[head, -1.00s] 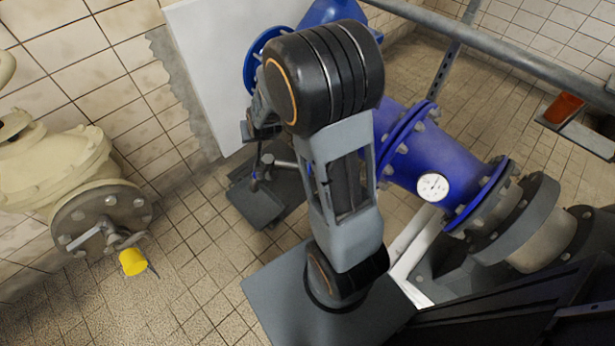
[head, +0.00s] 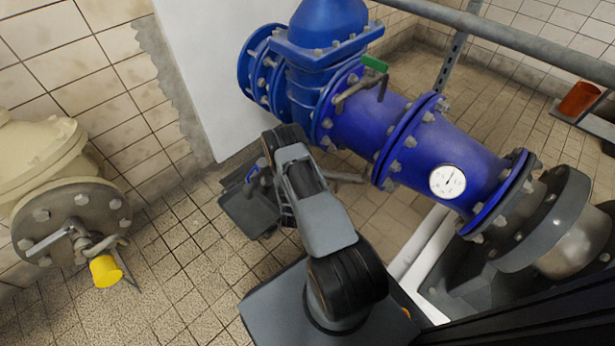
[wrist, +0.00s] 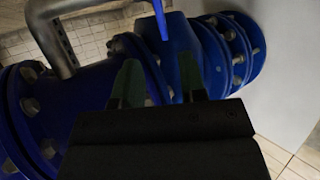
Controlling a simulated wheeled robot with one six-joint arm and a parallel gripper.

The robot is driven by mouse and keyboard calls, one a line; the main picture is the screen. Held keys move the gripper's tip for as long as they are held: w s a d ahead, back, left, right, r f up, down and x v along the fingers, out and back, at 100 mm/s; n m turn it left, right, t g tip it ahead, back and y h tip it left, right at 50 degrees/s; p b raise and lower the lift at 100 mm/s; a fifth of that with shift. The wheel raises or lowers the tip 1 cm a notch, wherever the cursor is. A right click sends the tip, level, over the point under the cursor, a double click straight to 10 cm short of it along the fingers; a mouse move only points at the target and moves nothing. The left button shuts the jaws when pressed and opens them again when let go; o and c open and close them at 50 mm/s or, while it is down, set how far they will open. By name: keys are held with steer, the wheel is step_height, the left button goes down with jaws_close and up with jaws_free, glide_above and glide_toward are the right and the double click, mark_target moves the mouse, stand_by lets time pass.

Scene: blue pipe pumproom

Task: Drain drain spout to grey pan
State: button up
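The grey pan (head: 248,212) lies on the tiled floor left of my arm in the head view. A grey drain pipe (head: 348,179) runs low from the blue pipework toward the pan, partly hidden by my arm. A small blue lever (head: 253,173) shows above the pan. In the wrist view my gripper (wrist: 160,80) is open. A thin blue strip (wrist: 158,40), which looks like the lever, stands in the gap between its fingers; I cannot tell whether they touch it. A grey pipe (wrist: 50,35) shows at upper left. My fingertips are hidden in the head view.
The large blue pipe (head: 430,150) with a gauge (head: 447,181) and a green-handled valve (head: 374,64) runs behind and right of my arm. A cream pipe end with a yellow-handled valve (head: 105,271) stands at left. Floor between it and the pan is clear.

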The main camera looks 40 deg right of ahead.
steer(key=b+x, duration=0.4)
steer(key=x, duration=0.6)
steer(key=shift+w+d+f, duration=0.1)
steer(key=shift+d+f, duration=0.05)
steer(key=shift+f, duration=0.1)
steer(key=shift+b+x, duration=0.55)
steer(key=shift+x, duration=0.4)
steer(key=shift+r, duration=0.15)
